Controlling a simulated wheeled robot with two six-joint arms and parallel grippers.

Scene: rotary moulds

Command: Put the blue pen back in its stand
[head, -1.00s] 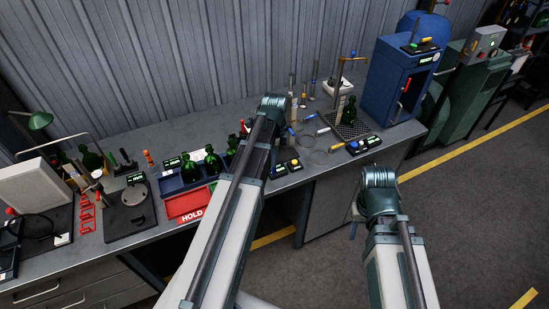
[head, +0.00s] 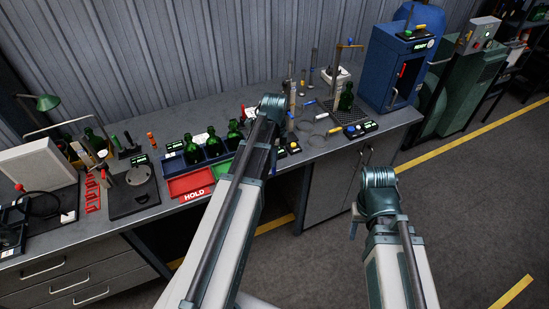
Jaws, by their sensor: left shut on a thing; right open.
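My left gripper (head: 274,145) hangs over the front part of the bench, right of the red tray. Its wrist and forearm hide most of its jaws. It is shut on a slim blue thing, seemingly the blue pen (head: 275,161), of which only a sliver shows beside the forearm. I cannot make out the pen's stand for certain; several thin upright posts rise from the bench just beyond this wrist. My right gripper (head: 358,212) is open and empty, over the floor in front of the bench, with its jaws mostly hidden by its wrist.
The grey bench (head: 150,215) carries a red HOLD tray (head: 190,184), green bottles (head: 192,150), a round plate fixture (head: 138,175) and a button box (head: 360,129). Rods and rings lie right of my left wrist. A blue cabinet (head: 384,75) stands at the bench's right end. Floor in front is clear.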

